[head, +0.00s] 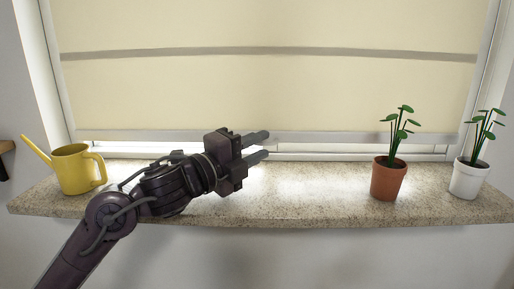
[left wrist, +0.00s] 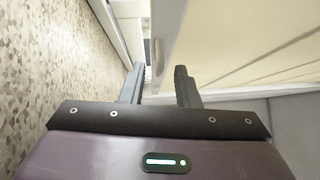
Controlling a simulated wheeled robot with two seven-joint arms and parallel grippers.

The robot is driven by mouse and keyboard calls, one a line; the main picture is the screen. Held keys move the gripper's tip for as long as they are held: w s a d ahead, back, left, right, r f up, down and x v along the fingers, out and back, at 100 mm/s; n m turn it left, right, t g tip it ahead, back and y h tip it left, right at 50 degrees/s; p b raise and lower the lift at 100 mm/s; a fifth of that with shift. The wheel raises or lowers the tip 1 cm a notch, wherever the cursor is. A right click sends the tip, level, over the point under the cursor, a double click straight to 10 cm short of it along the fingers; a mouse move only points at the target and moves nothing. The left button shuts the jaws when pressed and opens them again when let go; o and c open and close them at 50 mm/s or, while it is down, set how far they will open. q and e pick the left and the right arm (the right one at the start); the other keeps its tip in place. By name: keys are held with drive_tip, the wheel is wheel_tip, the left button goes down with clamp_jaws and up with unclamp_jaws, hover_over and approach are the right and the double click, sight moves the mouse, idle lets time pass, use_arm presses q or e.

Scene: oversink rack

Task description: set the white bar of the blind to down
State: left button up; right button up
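The cream blind (head: 300,90) hangs over the window, with its pale bar (head: 350,137) along the bottom edge, a little above the sill. A narrow gap of window shows under the bar. My left gripper (head: 266,144) is in front of the bar near the middle of the window, fingers pointing right, spread apart. In the left wrist view, the two fingers (left wrist: 158,86) stand apart, with the blind's lower edge reaching down towards the gap between them. I cannot tell whether a finger touches the bar. My right gripper is in neither view.
A speckled stone sill (head: 300,195) runs under the window. A yellow watering can (head: 77,170) stands at its left end. A plant in a terracotta pot (head: 388,180) and one in a white pot (head: 467,180) stand at the right. The sill between is clear except for my arm above it.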

use_arm(q)
drive_tip(key=v, duration=0.6)
drive_tip(key=shift+s+a+f, duration=0.15)
drive_tip(key=shift+a, duration=0.05)
drive_tip(key=shift+s+a, duration=0.4)
drive_tip(key=shift+s, duration=0.05)
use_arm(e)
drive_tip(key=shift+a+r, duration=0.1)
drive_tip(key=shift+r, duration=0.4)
